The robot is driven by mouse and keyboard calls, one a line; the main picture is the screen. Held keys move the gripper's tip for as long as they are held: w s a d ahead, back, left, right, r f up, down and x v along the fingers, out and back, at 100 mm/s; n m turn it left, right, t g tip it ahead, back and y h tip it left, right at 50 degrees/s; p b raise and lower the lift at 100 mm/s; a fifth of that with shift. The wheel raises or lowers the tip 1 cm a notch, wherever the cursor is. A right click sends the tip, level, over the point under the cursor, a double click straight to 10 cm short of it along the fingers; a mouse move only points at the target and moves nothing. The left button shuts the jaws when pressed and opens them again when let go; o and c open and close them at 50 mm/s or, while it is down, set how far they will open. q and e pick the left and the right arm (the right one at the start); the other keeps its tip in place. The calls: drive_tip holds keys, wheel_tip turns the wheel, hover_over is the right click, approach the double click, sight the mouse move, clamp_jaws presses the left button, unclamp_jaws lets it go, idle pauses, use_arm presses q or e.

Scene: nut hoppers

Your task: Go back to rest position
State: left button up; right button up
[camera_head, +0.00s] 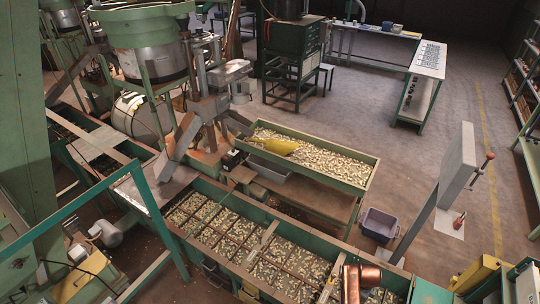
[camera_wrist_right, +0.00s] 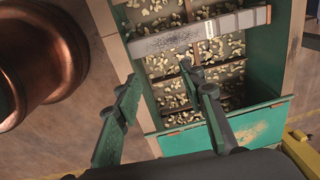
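The lower green hopper (camera_head: 180,240) holds pale nuts in several compartments. A second green hopper (camera_head: 377,170) behind it is filled with nuts, and a yellow scoop (camera_head: 281,146) lies on them. In the right wrist view, my right gripper (camera_wrist_right: 158,76) has its two dark green fingers spread apart with nothing between them. It is over the end of a green nut hopper (camera_wrist_right: 272,116), with loose nuts below the fingers. I cannot tell how high it is above them. My left gripper is not in either view. My right gripper is not clear in the head view.
A grey bar (camera_wrist_right: 200,32) crosses the hopper in the wrist view. A blue-grey bin (camera_head: 380,224) stands on the floor to the right, beside a slanted grey post (camera_head: 456,168). Yellow and green parts (camera_head: 482,275) are at the lower right. Open floor (camera_head: 345,100) lies behind the hoppers.

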drive_tip(key=s+d+r+n+t+h, duration=0.1)
drive_tip(key=s+d+r+n, duration=0.15)
drive_tip(key=s+n, duration=0.35)
drive_tip(key=s+d+r+n+t, duration=0.1)
drive_tip(key=s+d+r+n, duration=0.15)
drive_tip(key=s+n, duration=0.3)
drive_tip(key=s+a+r+n+t, duration=0.1)
drive_tip(key=s+a+r+n, duration=0.2)
drive_tip(key=s+r+n, duration=0.35)
drive_tip(key=s+a+r+n, duration=0.3)
drive_tip(key=s+r+n, duration=0.3)
drive_tip(key=n, duration=0.1)
wheel_tip(320, 180, down, 33)
drive_tip(key=s+a+g+y+b, duration=0.1)
drive_tip(key=s, duration=0.2)
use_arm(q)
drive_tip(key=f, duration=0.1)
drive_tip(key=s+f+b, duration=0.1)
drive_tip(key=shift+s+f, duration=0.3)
use_arm(e)
drive_tip(key=s+f+g, duration=0.1)
drive_tip(key=s+f, duration=1.6)
drive_tip(key=s, duration=0.1)
drive_tip(key=shift+s+a+f+n+g, duration=0.2)
drive_tip(key=shift+f+n+g, duration=0.1)
drive_tip(key=shift+n, duration=0.1)
